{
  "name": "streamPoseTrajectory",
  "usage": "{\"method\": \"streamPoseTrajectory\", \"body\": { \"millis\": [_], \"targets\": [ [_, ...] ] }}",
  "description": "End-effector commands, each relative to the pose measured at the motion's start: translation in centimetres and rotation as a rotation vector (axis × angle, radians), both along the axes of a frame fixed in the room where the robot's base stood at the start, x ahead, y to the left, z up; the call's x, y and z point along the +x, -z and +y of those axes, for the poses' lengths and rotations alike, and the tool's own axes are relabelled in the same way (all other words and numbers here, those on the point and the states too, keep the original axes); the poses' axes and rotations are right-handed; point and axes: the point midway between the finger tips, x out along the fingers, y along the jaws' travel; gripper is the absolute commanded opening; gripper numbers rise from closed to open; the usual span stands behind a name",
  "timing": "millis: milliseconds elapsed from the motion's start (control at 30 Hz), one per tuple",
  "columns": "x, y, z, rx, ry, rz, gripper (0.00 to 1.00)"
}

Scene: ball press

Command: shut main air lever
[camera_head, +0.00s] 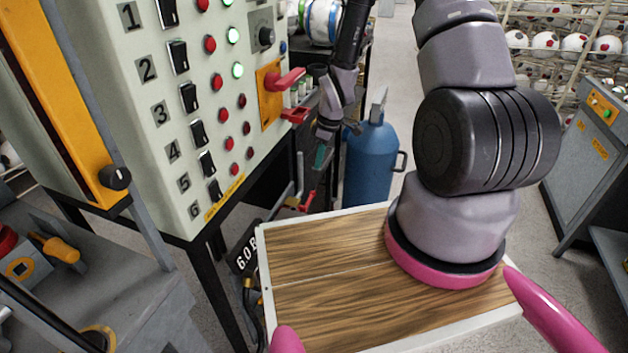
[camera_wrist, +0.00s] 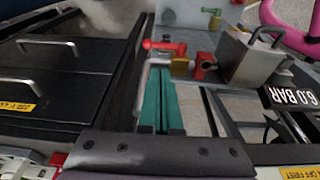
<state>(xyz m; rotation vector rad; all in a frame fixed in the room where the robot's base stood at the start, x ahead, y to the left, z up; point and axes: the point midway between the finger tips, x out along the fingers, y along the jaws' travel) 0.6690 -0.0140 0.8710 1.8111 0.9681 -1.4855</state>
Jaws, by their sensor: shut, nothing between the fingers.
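My gripper (camera_head: 320,158) hangs beside the panel cabinet in the head view, with its teal fingers pointing down. In the wrist view the teal fingers (camera_wrist: 160,98) are together with nothing between them. A red lever (camera_wrist: 163,45) lies roughly crosswise just beyond the fingertips, near a brass-coloured fitting (camera_wrist: 180,66). A second red part (camera_wrist: 203,65) is just to its right. I cannot tell which of them is the main air lever. In the head view a small red part (camera_head: 307,201) shows on piping below my gripper, partly hidden. No clear contact shows.
The switch panel (camera_head: 190,100) has a red handle (camera_head: 286,80) on an orange plate. A 6.0 BAR sign (camera_head: 243,258) hangs low and also shows in the wrist view (camera_wrist: 291,95). A blue tank (camera_head: 371,165) stands behind my gripper. A grey box (camera_wrist: 259,58) is right of the levers.

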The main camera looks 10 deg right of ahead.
Motion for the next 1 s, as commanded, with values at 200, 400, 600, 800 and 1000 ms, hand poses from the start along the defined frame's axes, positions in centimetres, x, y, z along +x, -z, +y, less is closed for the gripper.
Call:
{"method": "streamPoseTrajectory", "body": {
  "millis": [200, 400, 600, 800, 1000],
  "targets": [
    [0.2, 3.5, 0.6, 0.001, -0.001, 0.004, 0.00],
    [0.7, 7.8, 1.3, 0.000, -0.001, 0.004, 0.00],
    [1.1, 11.3, 1.8, -0.001, 0.000, 0.003, 0.00],
    [1.4, 13.0, 2.1, -0.001, 0.000, 0.001, 0.00],
    [1.4, 13.3, 2.2, -0.001, -0.001, 0.000, 0.00]
  ]
}}
